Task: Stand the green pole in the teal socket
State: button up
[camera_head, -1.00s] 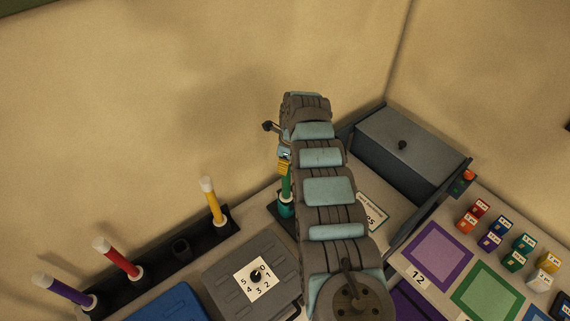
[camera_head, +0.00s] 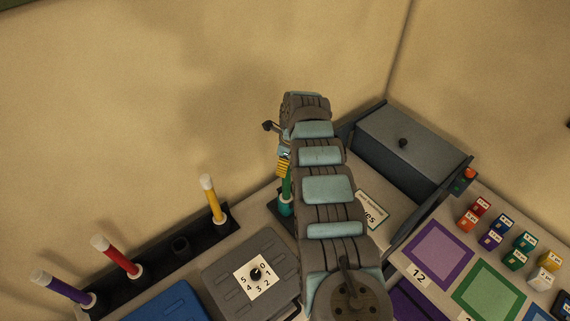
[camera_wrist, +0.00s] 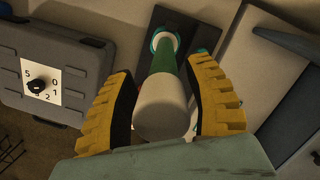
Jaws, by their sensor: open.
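The green pole (camera_wrist: 166,68) stands in the teal socket (camera_wrist: 157,38) on a dark base plate, with its white top end toward the wrist camera. In the head view the green pole (camera_head: 287,185) and the teal socket (camera_head: 285,208) show partly, beside my arm, which hides the rest. My gripper (camera_wrist: 165,110) is open, its two yellow fingers on either side of the pole's white end, with a gap on the left side; on the right I cannot tell if it touches. In the head view only a little yellow of my gripper (camera_head: 283,168) shows.
A black rack (camera_head: 150,268) at left holds purple, red and yellow poles and one empty hole (camera_head: 181,248). A grey lidded box (camera_head: 410,145) stands at right, near coloured squares and small blocks.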

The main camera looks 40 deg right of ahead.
jog(key=shift+r, duration=0.1)
jog(key=shift+d+r, duration=0.15)
jog(key=shift+r, duration=0.35)
jog(key=shift+s+r, duration=0.1)
jog(key=shift+r, duration=0.8)
jog(key=r, duration=0.3)
jog(key=s+r, duration=0.1)
jog(key=r, duration=0.5)
jog(key=shift+s+d, duration=0.15)
jog(key=shift+d, duration=0.1)
